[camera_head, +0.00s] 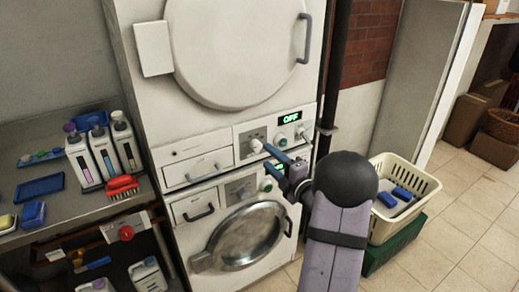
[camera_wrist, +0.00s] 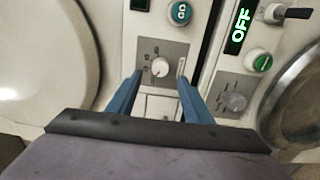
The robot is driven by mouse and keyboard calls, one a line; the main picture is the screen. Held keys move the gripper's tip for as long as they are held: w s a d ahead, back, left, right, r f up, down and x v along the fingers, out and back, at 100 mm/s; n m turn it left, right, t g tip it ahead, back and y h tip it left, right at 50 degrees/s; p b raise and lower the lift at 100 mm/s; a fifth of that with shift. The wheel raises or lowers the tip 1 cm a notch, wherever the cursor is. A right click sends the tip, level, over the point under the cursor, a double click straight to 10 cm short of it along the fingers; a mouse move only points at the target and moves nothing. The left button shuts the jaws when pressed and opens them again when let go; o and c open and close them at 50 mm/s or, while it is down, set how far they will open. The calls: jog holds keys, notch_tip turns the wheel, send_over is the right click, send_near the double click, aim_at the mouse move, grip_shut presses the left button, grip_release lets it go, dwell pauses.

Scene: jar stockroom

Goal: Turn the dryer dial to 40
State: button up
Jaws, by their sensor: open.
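The upper machine's white round dial (camera_head: 257,146) sits on a grey plate on its front panel. In the wrist view the dial (camera_wrist: 159,68) lies between my two blue fingertips, with small marks around it that are too small to read. My gripper (camera_head: 268,156) is open in front of the panel, and its fingers (camera_wrist: 160,79) straddle the dial in the picture. I cannot tell whether they touch it. The upper machine's display (camera_head: 290,117) reads OFF in green. The lower machine has a grey dial (camera_wrist: 234,101) and its own display (camera_wrist: 241,25) reading OFF.
A teal round button (camera_wrist: 180,13) is near the upper dial, and a green button (camera_wrist: 263,62) is on the lower panel. A drawer (camera_head: 198,168) is left of the dial. A cream basket (camera_head: 425,186) is at right.

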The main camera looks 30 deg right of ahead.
aim_at(258, 147)
jog(key=shift+w+p, duration=0.8)
jog(key=shift+w, duration=2.7)
jog(key=c, duration=1.1)
